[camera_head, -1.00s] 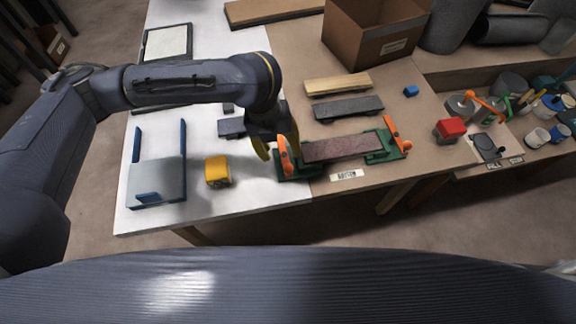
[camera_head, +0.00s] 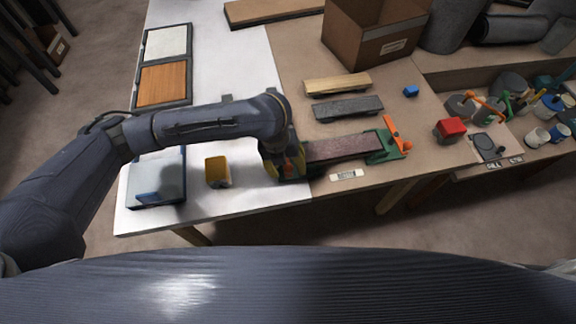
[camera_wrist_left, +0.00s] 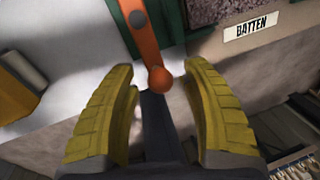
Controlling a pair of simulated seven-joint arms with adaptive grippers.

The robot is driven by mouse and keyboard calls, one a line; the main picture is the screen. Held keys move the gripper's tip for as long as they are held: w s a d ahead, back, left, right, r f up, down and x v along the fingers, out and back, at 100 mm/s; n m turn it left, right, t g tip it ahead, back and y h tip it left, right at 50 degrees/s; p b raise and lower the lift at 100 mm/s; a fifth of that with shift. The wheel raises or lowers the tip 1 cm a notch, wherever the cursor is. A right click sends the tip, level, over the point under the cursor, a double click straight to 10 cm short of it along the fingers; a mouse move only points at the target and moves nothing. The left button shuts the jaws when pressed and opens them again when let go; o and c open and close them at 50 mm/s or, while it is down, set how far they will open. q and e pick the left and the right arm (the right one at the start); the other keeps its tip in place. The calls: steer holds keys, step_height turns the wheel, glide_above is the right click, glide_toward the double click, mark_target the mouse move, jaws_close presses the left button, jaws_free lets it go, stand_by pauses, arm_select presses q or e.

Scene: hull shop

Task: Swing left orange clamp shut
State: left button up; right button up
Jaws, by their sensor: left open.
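The left orange clamp (camera_wrist_left: 143,35) shows in the left wrist view as an orange lever with a round knob on its end. The knob lies between the two yellow fingers of my left gripper (camera_wrist_left: 158,72), which are open with space on both sides. In the head view my left gripper (camera_head: 284,168) covers most of this clamp at the left end of the batten fixture. A dark reddish batten (camera_head: 343,148) lies in the fixture. The right orange clamp (camera_head: 397,133) stands tilted up on its green base (camera_head: 384,149). My right gripper is out of view.
A yellow block (camera_head: 217,172) and a grey-blue holder (camera_head: 157,183) are on the white table to the left. A label (camera_head: 347,174) lies in front of the batten. A grey bar (camera_head: 348,107) and a wooden bar (camera_head: 337,83) lie behind it.

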arm_select(q)
steer(key=shift+c, duration=0.3)
jaws_close()
stand_by(0.3)
